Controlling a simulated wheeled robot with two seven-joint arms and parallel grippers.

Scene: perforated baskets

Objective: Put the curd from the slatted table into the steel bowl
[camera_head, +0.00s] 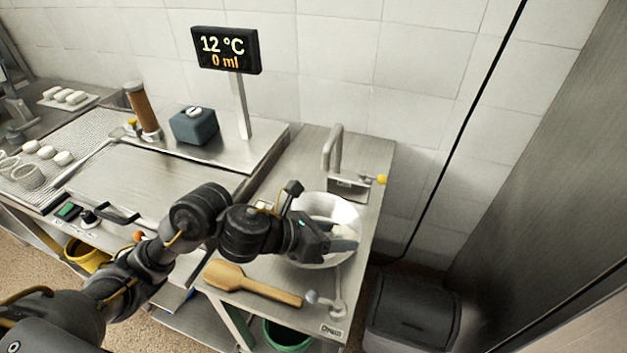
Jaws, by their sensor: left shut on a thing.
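The steel bowl (352,215) stands on the right-hand steel counter, below a bent tap. My left gripper (345,241) is over the bowl, its arm reaching in from the lower left. It is shut on a pale piece that looks like curd, mostly hidden by the fingers. The gripper covers part of the bowl's inside, so I cannot tell whether the piece touches the bowl. Several white curd lumps (45,152) lie on the slatted table (98,128) at the far left. My right gripper is not in view.
A wooden paddle (252,284) lies in front of the bowl. The tap (332,150) rises behind it, and a small metal fitting (327,300) stands at the counter's front. A display (226,50) reads 12 °C and 0 ml. A dark bin (412,310) stands right of the counter.

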